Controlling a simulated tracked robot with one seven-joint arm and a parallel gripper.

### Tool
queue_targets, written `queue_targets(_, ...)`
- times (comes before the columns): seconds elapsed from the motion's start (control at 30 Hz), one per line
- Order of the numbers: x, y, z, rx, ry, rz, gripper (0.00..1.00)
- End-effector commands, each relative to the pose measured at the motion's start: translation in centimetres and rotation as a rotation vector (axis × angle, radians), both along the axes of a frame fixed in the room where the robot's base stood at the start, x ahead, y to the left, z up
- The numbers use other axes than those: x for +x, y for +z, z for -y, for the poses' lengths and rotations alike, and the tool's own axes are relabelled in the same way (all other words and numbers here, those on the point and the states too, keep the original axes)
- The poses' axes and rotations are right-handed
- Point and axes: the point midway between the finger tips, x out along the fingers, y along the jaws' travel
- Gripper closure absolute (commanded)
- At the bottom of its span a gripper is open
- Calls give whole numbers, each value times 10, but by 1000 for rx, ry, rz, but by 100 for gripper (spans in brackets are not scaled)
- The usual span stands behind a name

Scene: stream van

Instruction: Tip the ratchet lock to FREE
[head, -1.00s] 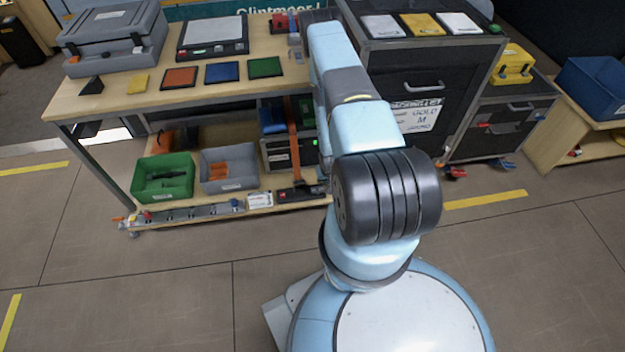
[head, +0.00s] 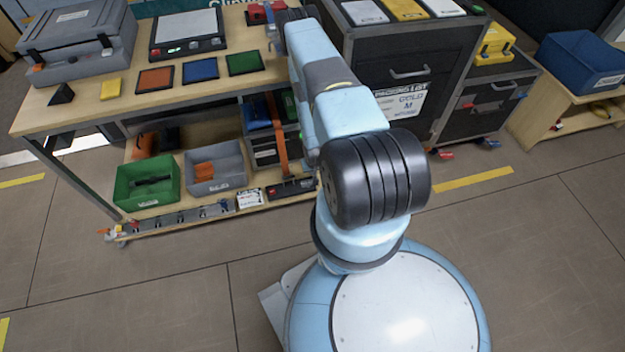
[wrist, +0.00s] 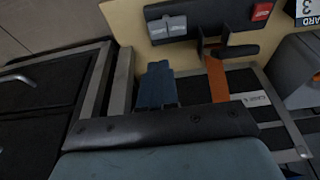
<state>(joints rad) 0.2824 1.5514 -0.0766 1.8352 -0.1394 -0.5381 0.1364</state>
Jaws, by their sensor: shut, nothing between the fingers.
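The ratchet lock looks to be the black bar-shaped unit (head: 291,189) at the front of the lower shelf, below an orange strap (head: 281,145). In the wrist view the black unit (wrist: 210,22) lies near the top, with a grey two-part block at one end and a red patch at the other. No lettering on it is readable. The orange strap (wrist: 217,80) runs down from a black fitting beside it. My gripper (wrist: 158,72) is shut and empty, left of the strap and apart from the unit. The arm hides my gripper in the head view.
A green bin (head: 147,187) and a grey bin (head: 216,170) stand left on the lower shelf. The bench top (head: 120,112) overhangs it. A black drawer cabinet (head: 385,95) stands right of the shelf. The floor in front is clear.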

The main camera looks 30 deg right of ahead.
Motion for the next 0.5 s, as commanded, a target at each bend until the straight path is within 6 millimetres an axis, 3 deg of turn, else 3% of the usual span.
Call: queue_targets(0.5,17,-81,5,0,1,-1,100)
